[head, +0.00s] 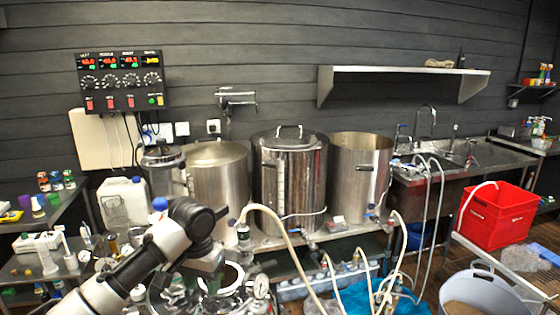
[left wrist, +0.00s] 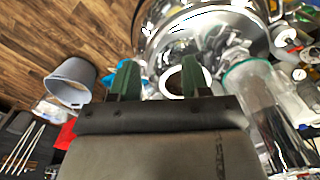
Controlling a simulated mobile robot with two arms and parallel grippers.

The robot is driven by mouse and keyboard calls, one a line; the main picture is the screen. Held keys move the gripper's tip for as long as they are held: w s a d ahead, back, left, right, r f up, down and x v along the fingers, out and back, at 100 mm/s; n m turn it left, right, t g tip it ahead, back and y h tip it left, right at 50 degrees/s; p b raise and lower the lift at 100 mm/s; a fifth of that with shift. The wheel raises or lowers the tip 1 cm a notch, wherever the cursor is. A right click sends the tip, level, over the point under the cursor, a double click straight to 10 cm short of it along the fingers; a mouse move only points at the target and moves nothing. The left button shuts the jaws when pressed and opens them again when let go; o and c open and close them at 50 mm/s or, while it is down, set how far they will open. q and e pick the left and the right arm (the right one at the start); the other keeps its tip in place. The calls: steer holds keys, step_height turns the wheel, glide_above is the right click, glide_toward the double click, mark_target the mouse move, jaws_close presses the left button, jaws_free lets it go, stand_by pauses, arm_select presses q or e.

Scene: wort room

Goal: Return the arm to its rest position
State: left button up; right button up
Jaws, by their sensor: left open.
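My left arm (head: 150,255) comes in from the lower left of the head view, bent at a dark joint. My left gripper (head: 206,260) points down there, in front of the kettles and above shiny steel ware. In the left wrist view its two green fingers (left wrist: 158,82) stand apart. I see nothing held between them. A round polished steel vessel (left wrist: 215,28) lies beyond the fingertips. A clear cylinder (left wrist: 262,100) stands close to the right of the fingers; I cannot tell the gap. My right gripper is not in view.
Steel kettles (head: 290,180) stand on a rack behind the arm. Pale hoses (head: 285,240) hang in front of it. A white jug (head: 122,203) and small glassware are at left. A red crate (head: 497,217) and a grey bucket (head: 485,292) are at right.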

arm_select(q)
steer(key=s+d+f+m+t+h, duration=0.1)
steer(key=s+d+f, duration=0.2)
steer(key=s+f, duration=0.45)
steer(key=s+d+f+m+h, duration=0.1)
steer(key=s+d+f+h, duration=0.1)
steer(key=s+d+f, duration=0.35)
steer(key=s+a+f+n+t+y, duration=0.1)
steer(key=s+a+f+n+y, duration=0.1)
steer(key=s+a, duration=0.6)
steer(key=s+a+f+n+t+y, duration=0.15)
steer(key=s+a, duration=0.35)
steer(key=s, duration=0.7)
step_height(320, 180, down, 28)
steer(key=r+g+b, duration=0.1)
steer(key=g+b, duration=0.1)
steer(key=s+a+f+b, duration=0.2)
steer(key=s+f, duration=1.4)
steer(key=f, duration=0.4)
steer(key=shift+s+a+m+g, duration=0.2)
steer(key=shift+s+m+g, duration=0.15)
steer(key=shift+s+m, duration=0.1)
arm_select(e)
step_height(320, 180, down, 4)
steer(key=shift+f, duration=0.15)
